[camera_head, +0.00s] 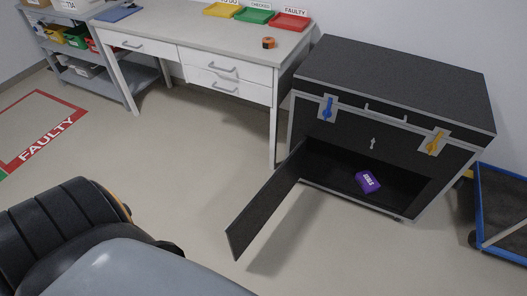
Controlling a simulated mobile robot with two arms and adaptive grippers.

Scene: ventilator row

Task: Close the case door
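The black case (345,135) with grey metal edging stands on the floor at the right of the head view. Its lid is down, with a blue latch (327,108) and a yellow latch (435,142) on the front. The case door (266,203) is a dark panel at the left of the lower opening, swung well outward into the room. A purple box (367,182) with white lettering lies inside the open compartment. Neither of my grippers shows in this view.
A white desk (190,30) with drawers and coloured trays stands behind, left of the case. A blue-framed cart (479,200) is close at the right. A grey shelf (75,45) is at the far left. The floor (190,180) before the door is clear.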

